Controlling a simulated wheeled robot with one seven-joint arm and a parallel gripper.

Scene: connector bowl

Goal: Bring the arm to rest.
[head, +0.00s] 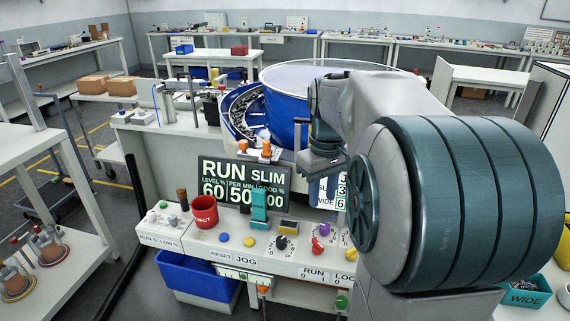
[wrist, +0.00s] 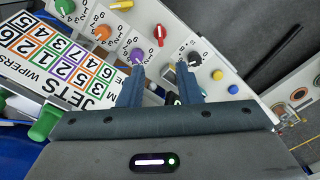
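My arm reaches in from the right of the head view, with its large shoulder drum close to the camera. My gripper (head: 322,192) hangs pointing down in front of the blue bowl (head: 285,118), above the control panel (head: 300,262). In the wrist view my gripper (wrist: 160,74) shows two blue fingers standing apart, with no object between them. Beyond the fingers are the panel's purple knob (wrist: 137,57) and black knob (wrist: 194,58). My gripper hides part of the sign behind it in the head view.
A display reading RUN SLIM (head: 242,184) stands behind the panel, with a red cup (head: 204,211) and a green lever (head: 259,207) nearby. A blue bin (head: 195,276) sits below. A white shelf (head: 50,200) stands at left, with open floor between.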

